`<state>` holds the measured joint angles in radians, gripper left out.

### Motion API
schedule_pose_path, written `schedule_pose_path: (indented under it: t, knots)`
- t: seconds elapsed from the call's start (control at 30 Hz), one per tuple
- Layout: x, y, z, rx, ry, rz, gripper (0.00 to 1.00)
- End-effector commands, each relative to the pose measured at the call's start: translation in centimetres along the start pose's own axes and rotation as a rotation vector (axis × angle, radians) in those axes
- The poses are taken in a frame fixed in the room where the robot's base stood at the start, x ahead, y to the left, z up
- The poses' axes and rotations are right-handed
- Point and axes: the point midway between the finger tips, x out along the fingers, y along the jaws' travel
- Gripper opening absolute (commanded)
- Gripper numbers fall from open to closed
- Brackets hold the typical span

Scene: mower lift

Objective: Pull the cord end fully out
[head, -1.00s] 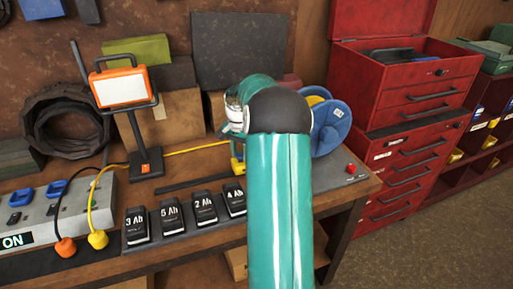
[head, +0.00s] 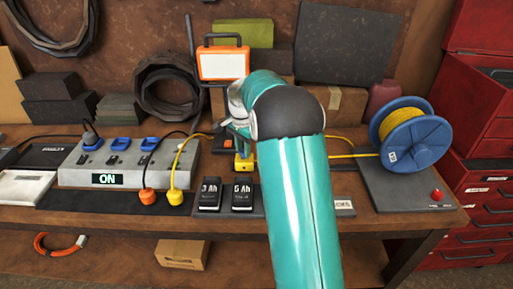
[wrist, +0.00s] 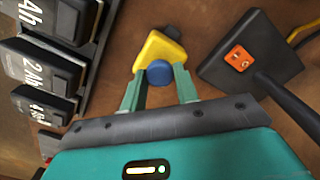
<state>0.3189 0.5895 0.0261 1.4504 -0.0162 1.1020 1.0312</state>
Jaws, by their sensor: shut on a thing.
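The yellow cord end (head: 243,164) is a chunky block in my gripper, low over the bench beside the work lamp's base. In the wrist view my gripper (wrist: 159,88) is shut on the cord end (wrist: 160,46), with its round blue part (wrist: 158,73) between the fingertips. The blue reel (head: 416,138) stands at the bench's right with yellow cord wound on it. A stretch of yellow cord (head: 357,155) runs from the reel leftward and passes behind my arm. My arm hides part of the cord and bench.
The orange work lamp (head: 222,63) stands behind my gripper; its base (wrist: 270,55) is close by in the wrist view. Battery packs (head: 210,194) sit in front. A power strip (head: 75,166) reading ON, with hanging orange and yellow plugs, is left. A red tool chest (head: 485,190) is right.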

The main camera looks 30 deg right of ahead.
Motion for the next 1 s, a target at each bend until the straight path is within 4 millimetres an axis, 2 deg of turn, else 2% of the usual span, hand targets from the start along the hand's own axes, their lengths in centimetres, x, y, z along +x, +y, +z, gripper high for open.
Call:
schedule_pose_path:
  t: [0.4, 0.43, 0.53, 0.83, 1.0]
  knots:
    - [-0.1, -0.6, 0.6, -0.003, -0.002, -0.005, 0.0]
    - [-0.1, -0.6, 0.6, -0.003, -0.002, -0.005, 0.32]
    - [-0.1, -0.6, 0.6, -0.004, -0.002, -0.005, 0.52]
    - [-0.1, -0.4, 0.4, -0.001, 0.0, -0.002, 0.52]
    - [-1.6, -0.4, 0.3, -0.001, 0.002, -0.004, 0.52]
